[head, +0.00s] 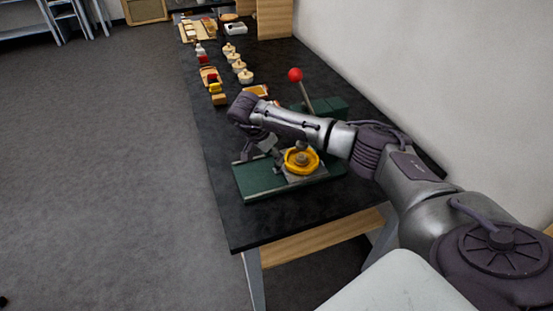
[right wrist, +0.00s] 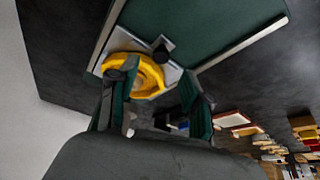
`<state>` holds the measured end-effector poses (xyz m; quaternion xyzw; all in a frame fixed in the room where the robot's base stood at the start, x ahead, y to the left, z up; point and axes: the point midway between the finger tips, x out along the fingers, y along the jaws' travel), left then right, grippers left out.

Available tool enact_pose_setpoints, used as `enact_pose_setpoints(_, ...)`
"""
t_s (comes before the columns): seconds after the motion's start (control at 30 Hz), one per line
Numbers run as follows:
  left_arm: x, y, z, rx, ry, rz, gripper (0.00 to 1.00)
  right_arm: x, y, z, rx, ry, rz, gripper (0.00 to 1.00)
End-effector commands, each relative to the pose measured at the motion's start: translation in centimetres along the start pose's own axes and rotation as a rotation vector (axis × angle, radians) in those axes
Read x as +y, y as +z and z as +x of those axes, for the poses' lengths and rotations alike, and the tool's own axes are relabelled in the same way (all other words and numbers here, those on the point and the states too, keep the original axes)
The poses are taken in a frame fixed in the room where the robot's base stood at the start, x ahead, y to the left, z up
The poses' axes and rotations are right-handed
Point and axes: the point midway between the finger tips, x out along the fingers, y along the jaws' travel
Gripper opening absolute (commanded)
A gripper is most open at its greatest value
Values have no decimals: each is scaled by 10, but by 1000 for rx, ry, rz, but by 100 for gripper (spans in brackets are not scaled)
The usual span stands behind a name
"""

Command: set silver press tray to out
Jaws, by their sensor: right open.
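The green press (head: 262,183) stands near the front of the black table, with a red-knobbed lever (head: 295,76) rising behind it. The silver press tray (head: 291,177) lies on its green base and shows as a pale plate in the right wrist view (right wrist: 117,43). A yellow ring-shaped piece (head: 289,163) sits on the tray; it also shows in the right wrist view (right wrist: 150,75). My right gripper (head: 262,153) is open above the base, just left of the tray. Its fingers (right wrist: 157,80) partly cover the yellow piece; contact cannot be told. My left gripper is out of view.
Several round pale pieces (head: 239,66) and small coloured blocks (head: 215,88) stand in rows farther back on the black table (head: 222,150). A white wall (head: 400,60) runs along the right. The table's front left part is clear.

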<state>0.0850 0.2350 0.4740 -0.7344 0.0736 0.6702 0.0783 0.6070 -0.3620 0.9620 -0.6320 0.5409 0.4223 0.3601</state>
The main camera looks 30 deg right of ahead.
Motion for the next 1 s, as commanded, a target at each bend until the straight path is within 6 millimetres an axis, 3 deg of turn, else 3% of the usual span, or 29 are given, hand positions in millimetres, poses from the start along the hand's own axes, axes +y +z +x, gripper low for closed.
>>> enact_pose_setpoints(0.1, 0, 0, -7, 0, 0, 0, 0, 1, 0, 21, -1, 3, 0, 49)
enact_pose_setpoints(0.3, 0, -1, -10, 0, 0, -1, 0, -1, 1, 43, -2, -1, 0, 49)
enact_pose_setpoints(0.67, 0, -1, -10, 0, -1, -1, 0, -1, 1, 49, -2, -2, 0, 49)
enact_pose_setpoints(0.97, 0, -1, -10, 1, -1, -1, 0, -1, 1, 48, -2, -2, 0, 1)
enact_pose_setpoints(1.0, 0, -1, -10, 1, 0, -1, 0, -1, 1, 48, -2, -2, 0, 0)
